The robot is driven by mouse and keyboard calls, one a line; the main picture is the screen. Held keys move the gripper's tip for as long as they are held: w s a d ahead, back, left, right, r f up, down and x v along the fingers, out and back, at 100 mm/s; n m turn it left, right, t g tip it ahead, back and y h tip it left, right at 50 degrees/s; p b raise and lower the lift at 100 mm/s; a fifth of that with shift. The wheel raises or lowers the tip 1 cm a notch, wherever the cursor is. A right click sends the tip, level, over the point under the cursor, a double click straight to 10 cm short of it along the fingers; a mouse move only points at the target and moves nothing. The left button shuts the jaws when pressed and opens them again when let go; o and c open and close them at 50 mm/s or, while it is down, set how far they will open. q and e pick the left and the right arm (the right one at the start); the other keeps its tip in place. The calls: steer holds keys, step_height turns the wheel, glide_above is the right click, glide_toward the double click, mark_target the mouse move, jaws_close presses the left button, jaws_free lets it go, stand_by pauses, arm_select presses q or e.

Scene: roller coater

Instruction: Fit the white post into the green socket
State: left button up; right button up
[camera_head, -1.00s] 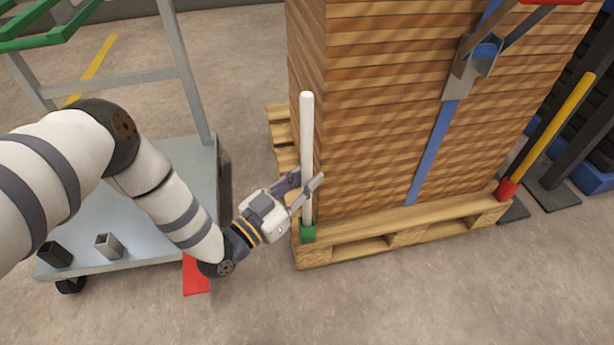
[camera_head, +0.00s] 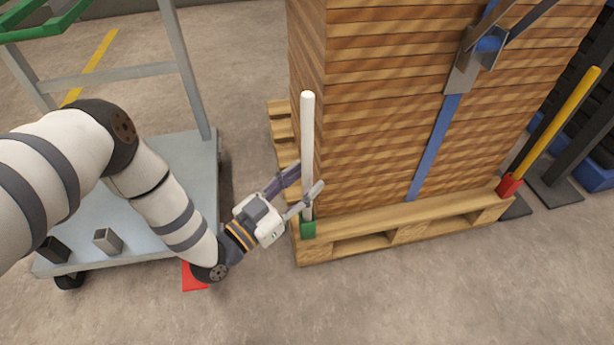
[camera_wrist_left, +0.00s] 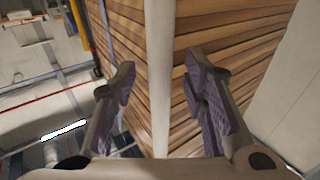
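The white post (camera_head: 307,130) stands upright at the near left corner of the wooden stack. Its lower end meets the green socket (camera_head: 308,229) on the pallet corner and appears to be inside it; the depth cannot be seen. My left gripper (camera_head: 307,180) is around the post's lower part, a little above the socket, with its fingers spread on either side. In the left wrist view the post (camera_wrist_left: 160,80) runs between the two open fingers, with visible gaps on both sides. My right gripper is not in view.
The wooden stack (camera_head: 390,120) on its pallet (camera_head: 400,232) stands close behind the post. A yellow post (camera_head: 555,120) stands in a red socket (camera_head: 509,186) at the right. A cart (camera_head: 185,165) is at the left. The floor in front is clear.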

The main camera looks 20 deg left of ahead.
arm_select(q)
steer(key=v, duration=1)
steer(key=shift+s, duration=0.25)
steer(key=shift+a, duration=0.15)
